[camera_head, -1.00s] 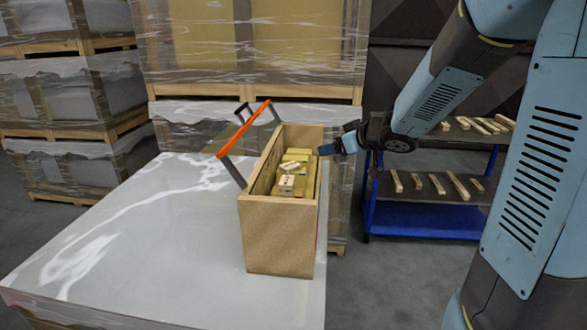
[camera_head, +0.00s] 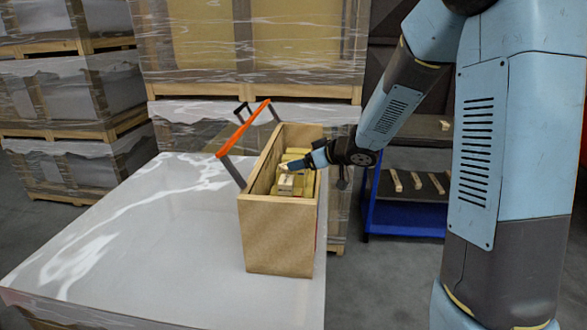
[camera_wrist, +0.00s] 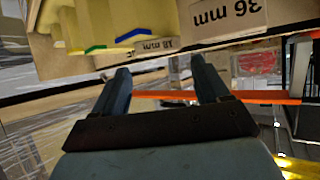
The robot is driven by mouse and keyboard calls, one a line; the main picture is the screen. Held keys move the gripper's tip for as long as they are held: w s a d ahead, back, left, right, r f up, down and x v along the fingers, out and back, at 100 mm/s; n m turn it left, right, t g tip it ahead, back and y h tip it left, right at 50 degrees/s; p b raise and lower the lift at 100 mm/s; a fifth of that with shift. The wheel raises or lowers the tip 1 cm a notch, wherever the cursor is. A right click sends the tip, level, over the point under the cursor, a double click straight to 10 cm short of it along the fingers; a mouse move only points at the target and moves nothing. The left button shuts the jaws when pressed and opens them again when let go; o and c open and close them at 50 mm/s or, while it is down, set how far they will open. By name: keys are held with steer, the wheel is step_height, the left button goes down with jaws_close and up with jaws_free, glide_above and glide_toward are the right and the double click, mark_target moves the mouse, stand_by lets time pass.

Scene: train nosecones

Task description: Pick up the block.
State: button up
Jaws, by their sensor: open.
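An open wooden box (camera_head: 277,235) stands on the wrapped pallet top and holds several pale wooden blocks. One small block (camera_head: 286,185) shows near the middle of the box. In the wrist view, where lettering is upside down, a block marked 36 mm (camera_wrist: 225,17) and a smaller one marked 18 mm (camera_wrist: 155,45) show at the top. My gripper (camera_head: 290,166) reaches over the box's right wall, above the blocks. In the wrist view my gripper (camera_wrist: 160,68) is open, with its fingers apart and nothing between them. It partly hides the blocks in the head view.
An orange bar on grey arms (camera_head: 243,129) rises at the box's left side; it also crosses the wrist view (camera_wrist: 215,96). A blue rack (camera_head: 405,218) with wooden pieces stands at right. Wrapped pallets (camera_head: 250,80) stand behind. The pallet top left of the box is clear.

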steer(key=shift+x, duration=2.65)
steer(key=shift+d+f, duration=0.1)
steer(key=shift+d, duration=0.05)
steer(key=shift+s, duration=0.1)
steer(key=c, duration=0.8)
